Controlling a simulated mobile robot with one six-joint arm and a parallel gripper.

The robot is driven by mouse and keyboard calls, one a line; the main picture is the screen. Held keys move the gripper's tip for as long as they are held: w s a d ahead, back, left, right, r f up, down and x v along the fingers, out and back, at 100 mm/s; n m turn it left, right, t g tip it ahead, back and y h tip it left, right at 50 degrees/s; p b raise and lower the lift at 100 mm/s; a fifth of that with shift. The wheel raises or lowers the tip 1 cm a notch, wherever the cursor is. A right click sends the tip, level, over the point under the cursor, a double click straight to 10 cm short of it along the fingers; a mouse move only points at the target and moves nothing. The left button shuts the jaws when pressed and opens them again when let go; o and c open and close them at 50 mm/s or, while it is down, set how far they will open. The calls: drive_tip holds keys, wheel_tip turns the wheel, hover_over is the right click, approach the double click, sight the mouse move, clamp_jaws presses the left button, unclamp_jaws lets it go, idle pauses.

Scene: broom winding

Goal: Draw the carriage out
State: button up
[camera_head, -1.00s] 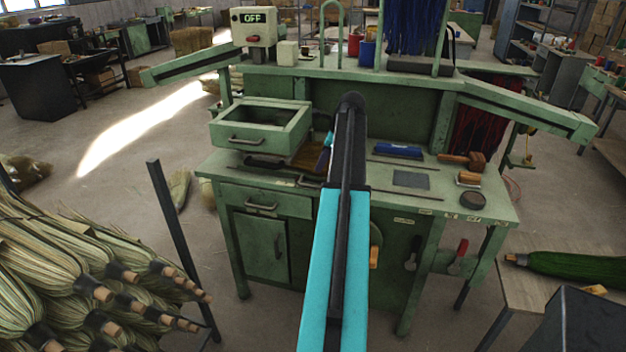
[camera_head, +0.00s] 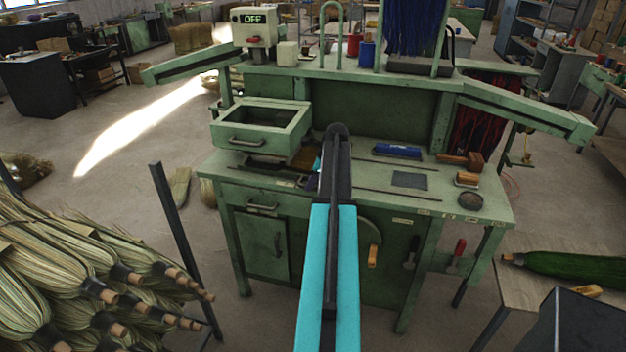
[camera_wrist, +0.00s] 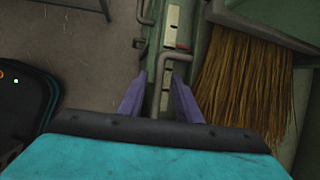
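The green workbench (camera_head: 370,205) stands ahead with brown broom bristles (camera_head: 258,163) on its top at left, under an open box. In the wrist view the bristles (camera_wrist: 245,85) hang from a grey-green holder (camera_wrist: 262,28) at the right; I cannot tell for certain which part is the carriage. A grey bent bar handle (camera_wrist: 161,75) lies between the purple fingers of my gripper (camera_wrist: 160,82). The fingers are apart, and no firm contact with the bar shows. In the head view my gripper (camera_head: 313,180) is largely hidden behind my arm, at the bench's front edge.
The open green box (camera_head: 262,125) stands above the bench at left. A control box (camera_head: 254,26) reads OFF. A blue brush (camera_head: 397,151), a mallet (camera_head: 466,160) and a round dish (camera_head: 470,200) lie on the right. Broom bundles (camera_head: 60,270) and a dark post (camera_head: 180,235) stand at front left.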

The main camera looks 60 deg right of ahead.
drive_tip(key=shift+w+f, duration=0.15)
drive_tip(key=shift+f, duration=0.15)
clamp_jaws()
drive_tip(key=shift+d+r, duration=0.15)
drive_tip(key=shift+r, duration=0.05)
drive_tip(key=shift+f, duration=0.1)
